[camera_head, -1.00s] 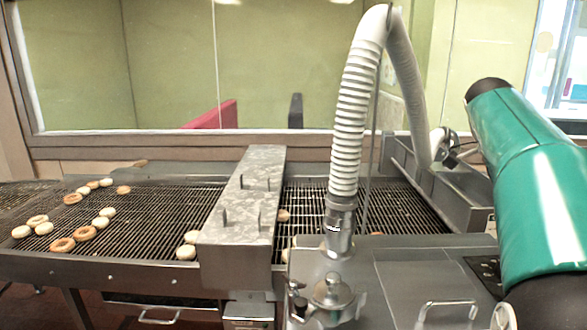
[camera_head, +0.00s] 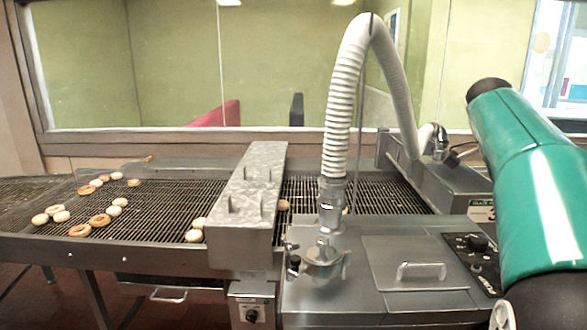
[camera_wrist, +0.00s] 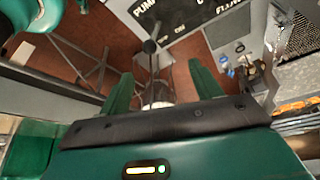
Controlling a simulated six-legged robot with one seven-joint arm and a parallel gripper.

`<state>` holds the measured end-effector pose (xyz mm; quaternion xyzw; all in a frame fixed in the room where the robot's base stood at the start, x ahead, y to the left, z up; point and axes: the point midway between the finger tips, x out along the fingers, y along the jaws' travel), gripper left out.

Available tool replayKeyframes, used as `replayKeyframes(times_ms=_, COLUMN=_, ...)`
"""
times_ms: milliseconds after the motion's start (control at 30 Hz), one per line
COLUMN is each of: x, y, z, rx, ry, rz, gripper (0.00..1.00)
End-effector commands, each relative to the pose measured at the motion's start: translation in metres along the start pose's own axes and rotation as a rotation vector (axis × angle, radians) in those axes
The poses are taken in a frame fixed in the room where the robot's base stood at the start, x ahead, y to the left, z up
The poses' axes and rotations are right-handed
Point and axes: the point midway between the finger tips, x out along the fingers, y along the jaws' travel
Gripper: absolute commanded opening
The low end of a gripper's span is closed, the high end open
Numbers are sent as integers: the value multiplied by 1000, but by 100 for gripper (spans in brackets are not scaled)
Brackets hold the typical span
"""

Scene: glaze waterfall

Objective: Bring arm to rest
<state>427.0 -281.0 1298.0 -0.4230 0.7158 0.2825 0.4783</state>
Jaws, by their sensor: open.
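My gripper (camera_wrist: 161,70) shows in the wrist view with its two green fingers spread apart. A thin rod with a dark knob (camera_wrist: 150,46) shows between the fingers, beyond or near them; I cannot tell the distance, and nothing is clearly held. In the head view my green arm link fills the right side, and the gripper itself is out of that picture.
The glazing machine has a wire conveyor (camera_head: 150,215) with several doughnuts (camera_head: 80,230) at left. A metal glaze box (camera_head: 248,190) bridges it. A white ribbed hose (camera_head: 342,110) arches over the machine. A lid with a handle (camera_head: 420,272) lies beside a control panel (camera_head: 475,250).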

Motion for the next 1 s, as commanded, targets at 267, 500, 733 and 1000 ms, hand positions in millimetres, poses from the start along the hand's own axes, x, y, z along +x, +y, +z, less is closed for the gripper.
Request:
replayKeyframes(times_ms=267, x=-1, y=9, z=16, rx=-130, ry=-32, rz=-43, gripper=64)
replayKeyframes(times_ms=500, x=1, y=34, z=48, rx=-395, ry=-85, rz=-139, gripper=64)
replayKeyframes(times_ms=733, x=9, y=81, z=97, rx=-778, ry=-129, rz=-300, gripper=64)
replayKeyframes(times_ms=1000, x=43, y=171, z=175, rx=-1364, ry=-103, rz=-595, gripper=64)
